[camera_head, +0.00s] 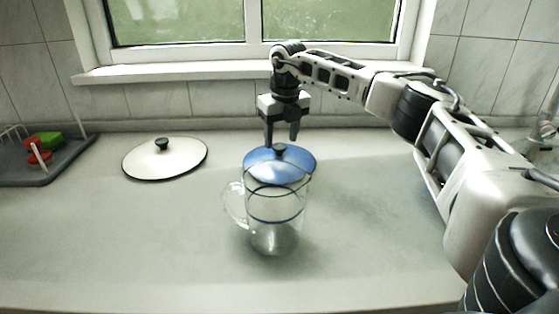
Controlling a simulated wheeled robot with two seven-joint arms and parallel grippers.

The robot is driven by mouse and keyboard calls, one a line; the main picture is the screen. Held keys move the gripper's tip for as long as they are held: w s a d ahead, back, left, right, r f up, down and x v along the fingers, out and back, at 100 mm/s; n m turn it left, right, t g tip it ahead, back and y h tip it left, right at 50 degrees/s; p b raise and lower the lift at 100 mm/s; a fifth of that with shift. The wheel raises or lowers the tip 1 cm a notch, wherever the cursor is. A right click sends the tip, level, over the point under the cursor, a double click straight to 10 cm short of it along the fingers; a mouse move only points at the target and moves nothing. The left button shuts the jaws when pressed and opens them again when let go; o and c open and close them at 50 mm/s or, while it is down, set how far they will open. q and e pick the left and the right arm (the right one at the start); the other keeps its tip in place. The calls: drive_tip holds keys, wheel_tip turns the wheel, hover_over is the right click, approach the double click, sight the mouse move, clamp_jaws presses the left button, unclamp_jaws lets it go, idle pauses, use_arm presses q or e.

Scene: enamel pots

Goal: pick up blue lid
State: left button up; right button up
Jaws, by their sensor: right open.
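Whether the fingertips reach the knob's height is hard to tell. My left gripper is not in view.
A white lid (165,162) with a dark knob lies to the left. A dark grey tray (62,172) with red and green items stands at the far left. A window sill (180,72) runs along the back wall. The front of the grey counter (130,250) is clear.

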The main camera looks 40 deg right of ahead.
sight(279, 156)
drive_tip(key=shift+w+f, duration=0.15)
drive_tip(key=shift+f, duration=0.55)
drive_tip(key=shift+w+f, duration=0.1)
drive_tip(key=shift+f, duration=0.55)
drive_tip(key=c, duration=0.9)
drive_tip(key=shift+r, duration=0.15)
